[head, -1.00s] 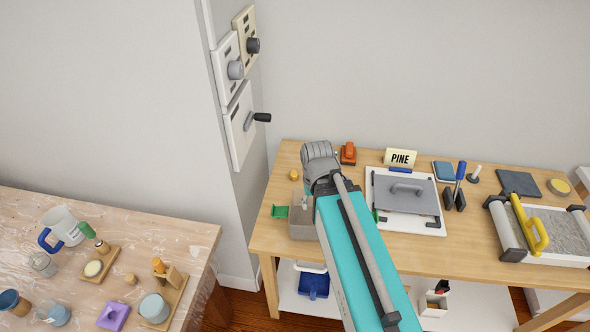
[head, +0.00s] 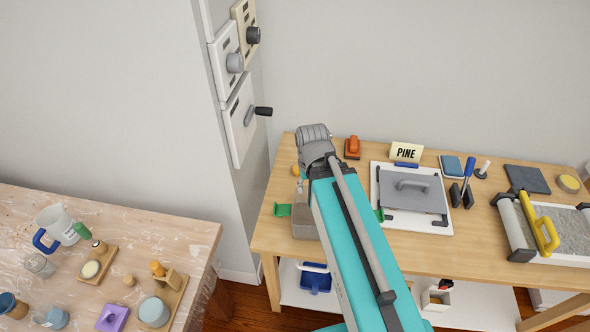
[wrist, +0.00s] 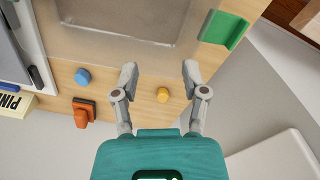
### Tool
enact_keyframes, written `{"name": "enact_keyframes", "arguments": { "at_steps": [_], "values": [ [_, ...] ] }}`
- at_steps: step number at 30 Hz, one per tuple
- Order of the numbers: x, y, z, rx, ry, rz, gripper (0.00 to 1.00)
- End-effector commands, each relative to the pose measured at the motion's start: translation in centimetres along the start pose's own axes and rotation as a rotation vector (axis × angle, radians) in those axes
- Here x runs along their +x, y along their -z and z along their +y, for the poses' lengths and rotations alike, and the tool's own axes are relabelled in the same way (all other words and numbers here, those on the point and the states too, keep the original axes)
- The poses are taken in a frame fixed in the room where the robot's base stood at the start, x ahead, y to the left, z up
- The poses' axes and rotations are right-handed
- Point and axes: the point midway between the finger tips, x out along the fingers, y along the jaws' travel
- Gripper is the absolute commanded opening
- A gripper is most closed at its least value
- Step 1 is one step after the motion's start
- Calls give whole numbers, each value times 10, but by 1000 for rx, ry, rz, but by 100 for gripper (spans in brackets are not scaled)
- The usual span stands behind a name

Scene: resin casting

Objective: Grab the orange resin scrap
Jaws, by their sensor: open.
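The orange resin scrap (wrist: 163,95) is a small, rounded yellow-orange piece on the wooden bench. In the wrist view it lies between the two fingers of my gripper (wrist: 160,73), closer to the right finger, with gaps on both sides. My gripper is open and empty, and the fingers do not visibly touch the scrap. In the head view the scrap (head: 296,170) shows at the left edge of my wrist, partly covered.
A grey box (head: 305,222) with green tabs stands in front of the scrap. An orange tool (head: 352,147) and a PINE sign (head: 406,152) stand to the right. A blue round piece (wrist: 82,76) lies beside my left finger in the wrist view. The bench's back edge is close.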

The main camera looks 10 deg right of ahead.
Motion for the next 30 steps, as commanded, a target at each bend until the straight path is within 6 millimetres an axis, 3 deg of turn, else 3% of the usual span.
{"name": "enact_keyframes", "arguments": {
  "at_steps": [2, 8, 17, 30],
  "values": [
    [0, 0, 0, 0, 0, 0, 59],
    [0, 4, 0, -22, 0, 0, 96],
    [-2, 34, 11, -256, 0, 0, 97],
    [-5, 109, 12, -899, 0, 0, 97]
  ]
}}
